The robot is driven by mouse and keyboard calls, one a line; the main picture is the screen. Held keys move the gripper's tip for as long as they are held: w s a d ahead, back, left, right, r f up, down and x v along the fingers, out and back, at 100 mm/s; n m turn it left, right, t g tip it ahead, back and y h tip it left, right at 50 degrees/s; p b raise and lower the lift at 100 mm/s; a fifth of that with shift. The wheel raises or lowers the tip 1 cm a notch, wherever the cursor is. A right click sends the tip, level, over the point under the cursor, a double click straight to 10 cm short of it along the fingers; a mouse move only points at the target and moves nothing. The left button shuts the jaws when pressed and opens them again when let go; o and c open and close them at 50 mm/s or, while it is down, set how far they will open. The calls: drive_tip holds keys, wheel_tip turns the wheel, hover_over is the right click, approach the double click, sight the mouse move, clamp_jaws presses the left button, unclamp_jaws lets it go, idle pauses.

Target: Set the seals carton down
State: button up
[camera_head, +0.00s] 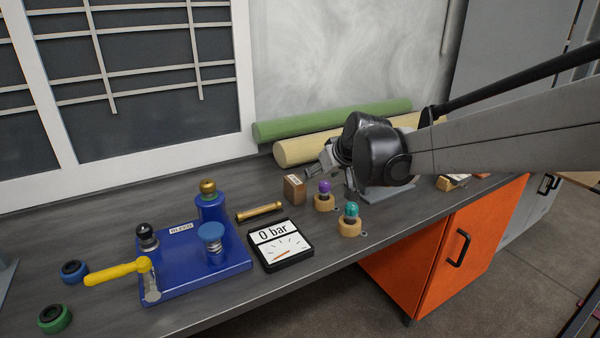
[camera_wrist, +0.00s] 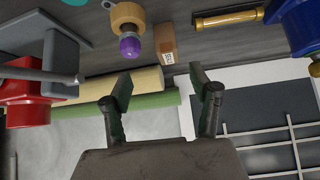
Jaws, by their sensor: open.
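A small brown carton (camera_head: 294,190) with a white label stands upright on the grey bench, behind the brass cylinder. Its label is too small to read; I take it for the seals carton. In the wrist view the carton (camera_wrist: 166,44) lies beyond the fingertips, roughly in line with the gap between them. My gripper (camera_wrist: 162,84) is open and empty, its two fingers apart and clear of the carton. In the head view my gripper (camera_head: 316,170) is just right of the carton, partly hidden by my dark wrist.
A purple-topped knob (camera_head: 325,187) on a wooden ring stands close right of the carton, with a teal-topped one (camera_head: 351,210) nearer. The brass cylinder (camera_head: 259,212), gauge (camera_head: 280,245) and blue valve block (camera_head: 190,265) are left and front. Green (camera_head: 335,120) and cream rolls (camera_head: 310,146) lie behind.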

approach(298, 182)
drive_tip(key=shift+n, duration=0.4)
drive_tip(key=b+x, duration=0.2)
drive_tip(key=x, duration=0.7)
drive_tip(key=shift+w, duration=0.1)
drive_tip(key=shift+w+a+r+b+x, duration=0.15)
drive_tip(key=shift+b+x, duration=0.2)
drive_tip(key=shift+x, duration=0.6)
drive_tip(key=shift+a+r+b+x, duration=0.1)
drive_tip(key=shift+b+x, duration=0.3)
drive_tip(key=shift+x, duration=0.5)
drive_tip(key=shift+w+a+r+b+x, duration=0.15)
drive_tip(key=shift+b+x, duration=0.2)
drive_tip(key=shift+x, duration=0.6)
drive_tip(key=shift+s, duration=0.1)
clamp_jaws()
drive_tip(key=shift+r, duration=0.1)
